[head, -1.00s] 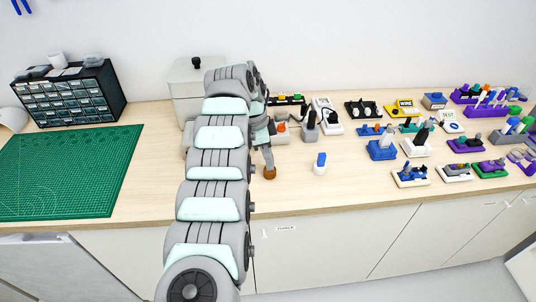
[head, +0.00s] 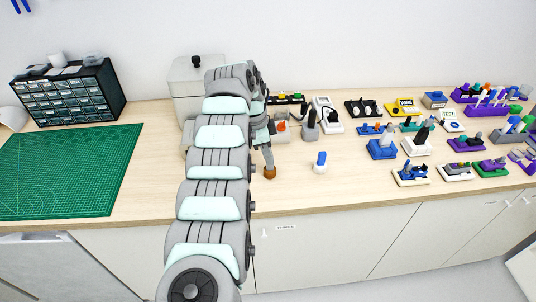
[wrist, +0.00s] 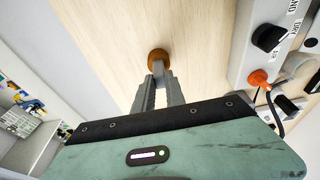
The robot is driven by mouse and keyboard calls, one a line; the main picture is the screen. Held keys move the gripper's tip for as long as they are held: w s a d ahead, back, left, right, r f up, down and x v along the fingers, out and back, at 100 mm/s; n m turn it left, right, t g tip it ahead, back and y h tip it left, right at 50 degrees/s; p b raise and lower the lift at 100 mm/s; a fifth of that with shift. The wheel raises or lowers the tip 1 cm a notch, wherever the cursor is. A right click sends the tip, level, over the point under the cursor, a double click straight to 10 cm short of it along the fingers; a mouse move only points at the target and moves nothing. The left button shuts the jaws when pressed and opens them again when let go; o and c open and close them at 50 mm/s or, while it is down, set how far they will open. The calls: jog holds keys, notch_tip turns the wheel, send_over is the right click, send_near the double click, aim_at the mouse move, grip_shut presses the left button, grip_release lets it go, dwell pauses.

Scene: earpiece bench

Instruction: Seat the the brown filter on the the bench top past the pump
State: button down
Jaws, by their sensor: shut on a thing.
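The brown filter (head: 270,173) is a small round brown piece at the tip of my gripper (head: 268,164), near the front part of the bench top (head: 225,197). In the wrist view the brown filter (wrist: 157,54) sits between the ends of the two grey fingers of my gripper (wrist: 158,72), which are shut on it. The pale wood lies behind it. I cannot tell whether the filter touches the wood. A pale grey device (wrist: 258,58) with a black knob and an orange plug is at the right in the wrist view; I cannot tell whether it is the pump.
A small white bottle with a blue top (head: 320,165) stands right of the filter. Several small devices and coloured racks fill the right side. A green cutting mat (head: 70,170) and a drawer cabinet (head: 72,95) are at the left. Bare wood lies around the filter.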

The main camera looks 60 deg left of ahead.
jog(key=shift+f, duration=0.1)
jog(key=c, duration=1.3)
grip_release()
jog(key=shift+s+a+r, duration=0.1)
jog(key=shift+r, duration=0.45)
jog(key=p+v, duration=0.5)
jog(key=v, duration=0.4)
jog(key=shift+r+p, duration=0.3)
jog(key=shift+r, duration=0.05)
jog(key=shift+s, duration=0.15)
